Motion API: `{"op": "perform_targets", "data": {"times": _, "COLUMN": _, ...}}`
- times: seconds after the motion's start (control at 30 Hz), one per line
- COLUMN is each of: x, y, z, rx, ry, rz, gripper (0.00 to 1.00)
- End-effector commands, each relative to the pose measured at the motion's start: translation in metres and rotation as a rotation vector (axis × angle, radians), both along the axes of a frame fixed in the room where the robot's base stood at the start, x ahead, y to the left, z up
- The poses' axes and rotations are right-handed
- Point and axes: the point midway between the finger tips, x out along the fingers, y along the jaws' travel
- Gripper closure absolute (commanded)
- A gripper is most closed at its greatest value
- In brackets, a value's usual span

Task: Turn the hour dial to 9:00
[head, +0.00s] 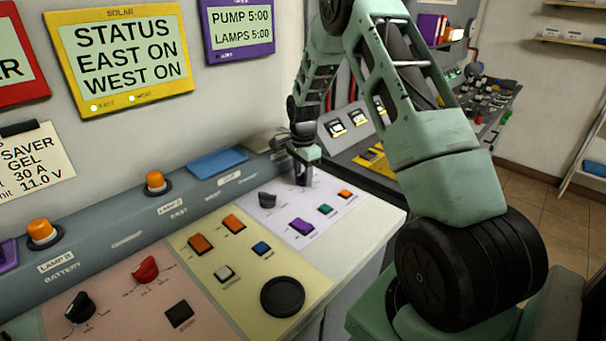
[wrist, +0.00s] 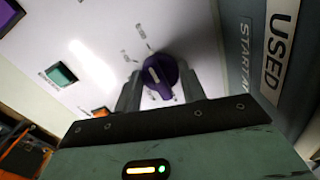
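A purple dial (wrist: 160,76) with a pale pointer mark is on the white panel, between the two fingers of my gripper (wrist: 163,88) in the wrist view. The pointer mark is tilted, toward the upper left of that view. The fingers stand close on either side of the dial; I cannot tell whether they press on it. In the head view my gripper (head: 303,163) points down at the far end of the white panel and largely hides the dial. The small labels around the dial are too blurred to read.
A purple display (head: 240,29) reads PUMP 5:00, LAMPS 5:00. A raised grey ledge (head: 120,220) runs behind the panels.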

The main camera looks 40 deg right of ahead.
Motion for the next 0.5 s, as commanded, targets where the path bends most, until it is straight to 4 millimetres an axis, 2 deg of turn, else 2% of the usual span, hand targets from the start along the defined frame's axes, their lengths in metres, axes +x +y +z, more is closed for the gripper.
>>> {"op": "perform_targets", "data": {"times": 0.27, "x": -0.0001, "y": 0.0, "z": 0.0004, "rx": 0.0, "ry": 0.001, "rz": 0.018, "gripper": 0.82}}
{"op": "perform_targets", "data": {"times": 0.5, "x": 0.0, "y": -0.0002, "z": 0.0007, "rx": 0.0, "ry": 0.0, "rz": 0.125, "gripper": 0.82}}
